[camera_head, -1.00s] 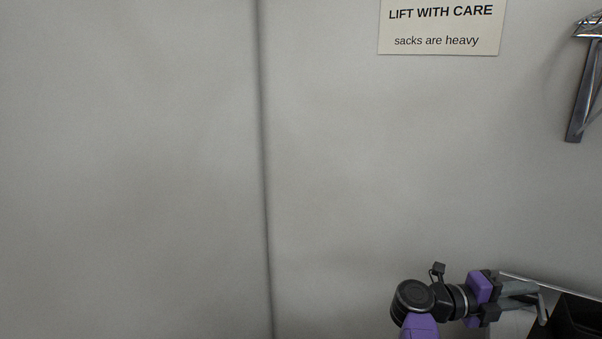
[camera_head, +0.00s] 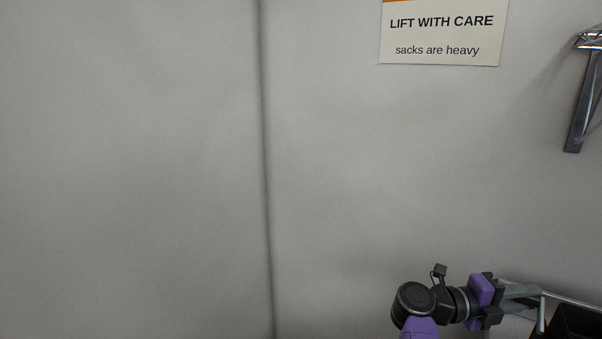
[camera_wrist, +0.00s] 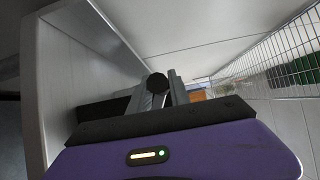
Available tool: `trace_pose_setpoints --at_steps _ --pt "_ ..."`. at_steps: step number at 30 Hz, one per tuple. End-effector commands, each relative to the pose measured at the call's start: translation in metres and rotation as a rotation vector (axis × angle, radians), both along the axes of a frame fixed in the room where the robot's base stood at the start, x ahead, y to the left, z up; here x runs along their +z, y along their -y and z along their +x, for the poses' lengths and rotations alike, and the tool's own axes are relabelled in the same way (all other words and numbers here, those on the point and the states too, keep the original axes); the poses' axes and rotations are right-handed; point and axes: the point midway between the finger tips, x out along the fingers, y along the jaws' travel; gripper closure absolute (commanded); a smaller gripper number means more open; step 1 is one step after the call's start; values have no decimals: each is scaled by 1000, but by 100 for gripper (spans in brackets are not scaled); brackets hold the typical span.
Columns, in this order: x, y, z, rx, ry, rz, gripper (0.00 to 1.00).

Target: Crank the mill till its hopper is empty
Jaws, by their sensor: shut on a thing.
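My gripper (camera_head: 534,296) is at the lower right of the head view, its grey fingers pointing right. In the wrist view, the fingers (camera_wrist: 158,92) are closed around a dark round knob (camera_wrist: 157,82), which looks like the end of the crank handle. In the head view a thin grey bar (camera_head: 541,315) hangs down at the fingertips, seemingly the crank arm. A black box-like thing (camera_head: 577,321), cut off by the frame's corner, stands just right of it; I cannot tell whether it is part of the mill. The hopper's contents are not visible.
A pale wall fills most of the head view, with a "Lift with care" sign (camera_head: 444,35) and a metal bracket (camera_head: 580,105) at upper right. The wrist view shows a wire rack (camera_wrist: 285,60) at right and a pale panel (camera_wrist: 75,50) at left.

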Motion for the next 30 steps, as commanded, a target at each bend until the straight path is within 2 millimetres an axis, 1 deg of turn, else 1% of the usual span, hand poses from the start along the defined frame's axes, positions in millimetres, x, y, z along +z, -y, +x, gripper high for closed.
trace_pose_setpoints --at_steps 1,4,12,19,26,30 --pt "6 -2 -1 0 0 -1 93" --pt "11 -3 -4 -1 0 -2 93" --pt "9 -3 -5 -1 0 -2 93" --pt "20 -8 -10 0 0 -1 93" --pt "18 -8 -11 -1 0 -1 93" --pt "20 -9 -13 0 0 -1 93"
